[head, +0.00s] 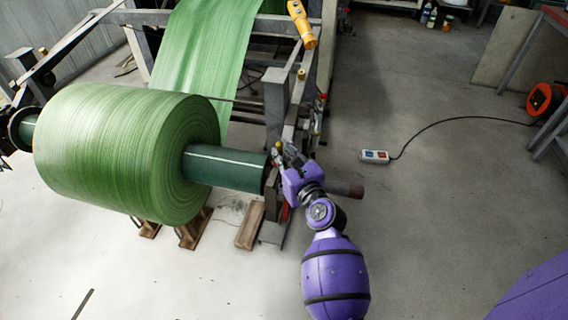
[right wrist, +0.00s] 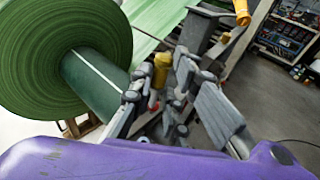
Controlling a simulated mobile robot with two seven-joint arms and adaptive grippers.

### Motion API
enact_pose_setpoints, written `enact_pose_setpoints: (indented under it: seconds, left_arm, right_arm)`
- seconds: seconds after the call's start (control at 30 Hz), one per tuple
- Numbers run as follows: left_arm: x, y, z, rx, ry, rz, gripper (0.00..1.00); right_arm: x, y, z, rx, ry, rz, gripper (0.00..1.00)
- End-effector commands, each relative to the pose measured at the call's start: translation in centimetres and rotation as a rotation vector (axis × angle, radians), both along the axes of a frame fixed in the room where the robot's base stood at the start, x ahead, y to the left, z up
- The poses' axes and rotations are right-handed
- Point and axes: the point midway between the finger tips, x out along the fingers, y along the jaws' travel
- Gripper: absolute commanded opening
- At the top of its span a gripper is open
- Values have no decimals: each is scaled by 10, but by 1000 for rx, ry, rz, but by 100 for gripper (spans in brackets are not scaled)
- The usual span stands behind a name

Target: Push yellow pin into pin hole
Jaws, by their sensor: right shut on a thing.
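The yellow pin (right wrist: 161,68) shows between the fingers of my right gripper (right wrist: 158,88) in the right wrist view. In the head view, my right gripper (head: 279,152) is shut on the pin at the end of the dark green roll shaft (head: 225,168), beside the machine frame. Only a small yellow bit of the pin (head: 278,145) shows there. The pin hole is hidden behind the fingers and frame parts, so I cannot tell how deep the pin sits. My left gripper is not in view.
A large green roll (head: 125,150) sits on the shaft, its green web (head: 208,55) running up into the machine. A power strip (head: 375,156) with a black cable lies on the floor at right. The front floor is mostly clear.

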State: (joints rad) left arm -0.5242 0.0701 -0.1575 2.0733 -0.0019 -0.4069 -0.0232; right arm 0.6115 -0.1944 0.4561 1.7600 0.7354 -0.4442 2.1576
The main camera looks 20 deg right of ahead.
Motion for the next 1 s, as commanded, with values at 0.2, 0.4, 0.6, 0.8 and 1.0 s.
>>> enact_pose_setpoints:
  seconds: [0.2, 0.4, 0.6, 0.8, 1.0]
  left_arm:
    - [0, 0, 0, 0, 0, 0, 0]
    - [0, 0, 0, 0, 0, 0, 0]
    - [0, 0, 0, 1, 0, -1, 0]
    - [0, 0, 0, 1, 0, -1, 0]
    - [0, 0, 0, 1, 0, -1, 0]
  right_arm:
    - [2, 0, -10, 9, -33, -38, 0]
    - [1, 0, -22, 7, -56, -68, 0]
    - [1, -4, -30, -5, -77, -91, 0]
    - [2, -4, -34, -7, -99, -109, 0]
    - [0, -4, -39, -1, -99, -119, 0]
